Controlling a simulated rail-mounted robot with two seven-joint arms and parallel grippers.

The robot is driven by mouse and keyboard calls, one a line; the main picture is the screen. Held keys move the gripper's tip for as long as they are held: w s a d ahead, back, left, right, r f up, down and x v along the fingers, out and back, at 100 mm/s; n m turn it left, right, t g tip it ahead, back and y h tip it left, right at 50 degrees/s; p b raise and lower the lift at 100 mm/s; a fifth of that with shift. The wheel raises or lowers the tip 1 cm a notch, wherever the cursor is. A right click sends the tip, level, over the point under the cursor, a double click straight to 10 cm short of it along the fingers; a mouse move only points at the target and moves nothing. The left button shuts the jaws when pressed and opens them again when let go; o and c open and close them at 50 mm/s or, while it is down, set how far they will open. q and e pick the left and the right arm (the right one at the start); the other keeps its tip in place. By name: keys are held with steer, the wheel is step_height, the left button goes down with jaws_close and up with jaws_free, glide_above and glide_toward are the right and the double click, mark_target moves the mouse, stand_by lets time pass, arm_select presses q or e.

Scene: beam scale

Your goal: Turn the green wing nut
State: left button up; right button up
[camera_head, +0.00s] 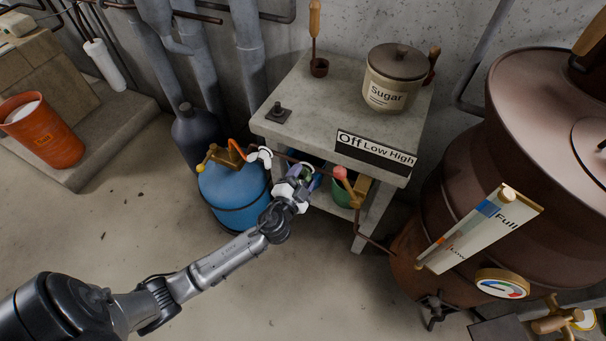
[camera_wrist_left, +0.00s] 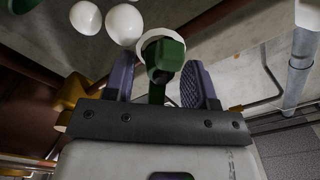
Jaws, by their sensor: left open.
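The green wing nut (camera_wrist_left: 167,58) shows in the left wrist view as a dark green, blocky piece with a stem and a pale ring behind it. My left gripper (camera_wrist_left: 159,72) is open, with its dark purple fingers on either side of the nut. A gap shows between the nut and the left finger; the right finger looks close, and I cannot tell whether it touches. In the head view the left gripper (camera_head: 304,182) is beside the shelf's front, and only a bit of green shows there, mostly hidden by the fingers. My right gripper is not in view.
A blue tank (camera_head: 232,192) with a brass valve stands left of the gripper. A concrete shelf (camera_head: 330,105) with an Off/Low/High label (camera_head: 374,152) is above it. A red-tipped valve (camera_head: 341,174) is close on the right. A copper boiler (camera_head: 470,150) stands farther right. The floor in front is clear.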

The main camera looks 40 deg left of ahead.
arm_select(q)
steer(key=shift+w+a, duration=0.1)
steer(key=shift+w, duration=0.2)
steer(key=c, duration=0.9)
steer(key=shift+m, duration=0.3)
steer(key=m+p, duration=0.1)
steer(key=m, duration=0.3)
steer(key=shift+w+m+p, duration=0.15)
steer(key=shift+m+p, duration=0.35)
steer(key=shift+m, duration=1.3)
steer(key=shift+r+m, duration=0.1)
steer(key=shift+m, duration=0.2)
